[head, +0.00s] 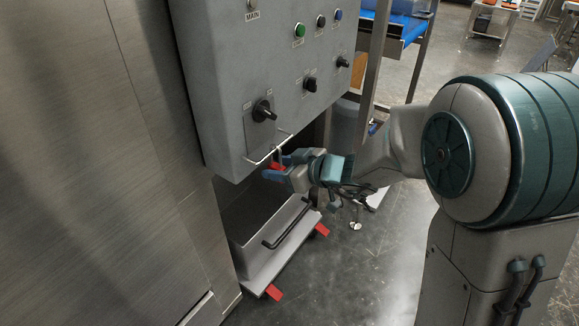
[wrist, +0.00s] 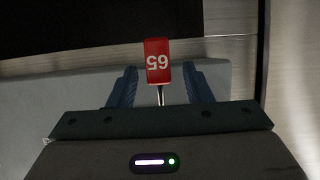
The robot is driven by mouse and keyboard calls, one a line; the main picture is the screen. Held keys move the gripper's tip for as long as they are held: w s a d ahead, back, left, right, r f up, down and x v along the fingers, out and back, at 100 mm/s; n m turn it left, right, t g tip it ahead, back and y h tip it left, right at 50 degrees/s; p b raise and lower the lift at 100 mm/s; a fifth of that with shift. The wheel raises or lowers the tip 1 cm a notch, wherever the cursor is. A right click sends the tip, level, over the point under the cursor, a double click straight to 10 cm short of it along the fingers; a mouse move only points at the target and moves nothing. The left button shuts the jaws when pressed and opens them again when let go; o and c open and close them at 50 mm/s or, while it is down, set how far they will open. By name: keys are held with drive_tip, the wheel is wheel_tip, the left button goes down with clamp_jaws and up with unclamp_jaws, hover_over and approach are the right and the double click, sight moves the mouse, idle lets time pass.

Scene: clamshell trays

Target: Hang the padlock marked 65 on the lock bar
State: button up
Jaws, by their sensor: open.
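The red padlock (head: 278,166), marked 65, is at the lock bar (head: 266,157) under the grey control box. Its shackle rises to the bar and appears to loop over it. In the wrist view the padlock (wrist: 158,62) shows its number upside down, with the shackle toward my gripper's body. My gripper (head: 279,168) is open, with its blue fingers on either side of the padlock. The wrist view shows a gap between the padlock and each finger. The bar cannot be made out in the wrist view.
The control box (head: 215,95) carries a black rotary switch (head: 263,110) just above the bar, plus other knobs and buttons. Below stands a metal bin (head: 262,225) with a black handle and red pieces at its base. A steel panel (head: 85,170) fills the left. Open floor lies right of the bin.

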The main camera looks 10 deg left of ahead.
drive_tip(key=s+d+r+m+h+p, duration=0.4)
drive_tip(key=s+d+r+p, duration=0.1)
drive_tip(key=d, duration=0.5)
drive_tip(key=s+d+r+m+g+h+p, duration=0.1)
drive_tip(key=s+d+r+m+h+p, duration=0.3)
drive_tip(key=d, duration=0.5)
drive_tip(key=s+d+r+m+g+h+p, duration=0.1)
drive_tip(key=s+d+r+m+h+p, duration=0.3)
drive_tip(key=s+d, duration=0.6)
wheel_tip(320, 180, up, 3)
drive_tip(key=shift+d+r+m+p, duration=0.2)
drive_tip(key=shift+d+m+p, duration=0.1)
drive_tip(key=shift+m+p, duration=0.7)
idle(1.2)
